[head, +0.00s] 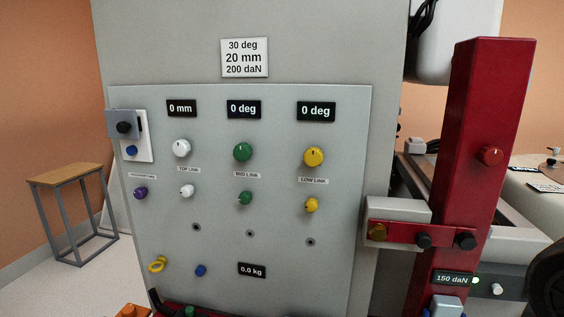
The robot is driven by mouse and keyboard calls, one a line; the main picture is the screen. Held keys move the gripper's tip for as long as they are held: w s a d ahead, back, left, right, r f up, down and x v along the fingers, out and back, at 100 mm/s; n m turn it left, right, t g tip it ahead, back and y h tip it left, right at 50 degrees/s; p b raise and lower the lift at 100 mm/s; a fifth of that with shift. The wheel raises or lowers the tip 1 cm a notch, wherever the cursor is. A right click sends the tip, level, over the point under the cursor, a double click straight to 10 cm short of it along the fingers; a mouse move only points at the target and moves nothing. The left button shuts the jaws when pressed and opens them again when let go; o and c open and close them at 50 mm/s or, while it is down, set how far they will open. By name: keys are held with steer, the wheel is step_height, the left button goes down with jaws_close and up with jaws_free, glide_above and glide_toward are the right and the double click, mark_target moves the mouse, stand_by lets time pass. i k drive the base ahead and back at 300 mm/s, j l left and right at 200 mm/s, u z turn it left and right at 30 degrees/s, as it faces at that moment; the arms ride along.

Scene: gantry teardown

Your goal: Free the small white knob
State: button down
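A small white knob (187,191) sits on the grey control panel (345,230), below the "TOP LINK" label. A larger white knob (181,148) is straight above it, over the same label. Another small white knob (497,289) is at the lower right, beside the "150 daN" display (454,279). Which small white knob the task means is not marked in the picture. Nothing covers these knobs. My gripper is not seen in the head view.
Green knobs (242,152) and yellow knobs (313,157) stick out beside the white ones. A purple knob (140,193) is to the left. A red post (470,120) with a side arm stands at right. A wooden-topped stool (65,175) is at far left.

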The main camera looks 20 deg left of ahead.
mark_target(187, 192)
steer(key=j+z, duration=0.1)
steer(key=j, duration=0.4)
steer(key=k+j+z, duration=0.1)
steer(key=j, duration=0.35)
steer(key=k+j+z, duration=0.1)
steer(key=j, duration=0.4)
steer(key=k+j+z, duration=0.1)
steer(key=j, duration=0.35)
steer(key=k+j+z, duration=0.1)
steer(key=j, duration=0.4)
steer(key=k+j+z, duration=0.1)
steer(key=j, duration=0.35)
steer(key=j+z, duration=0.1)
steer(key=j, duration=0.3)
steer(key=k+j+z, duration=0.1)
steer(key=j, duration=0.3)
steer(key=k+j, duration=0.1)
steer(key=j, duration=0.3)
steer(key=k+j+z, duration=0.15)
steer(key=j, duration=0.2)
steer(key=j+z, duration=0.1)
steer(key=j, duration=0.3)
steer(key=k+j+z, duration=0.1)
steer(key=j, duration=0.25)
steer(key=k+j, duration=0.05)
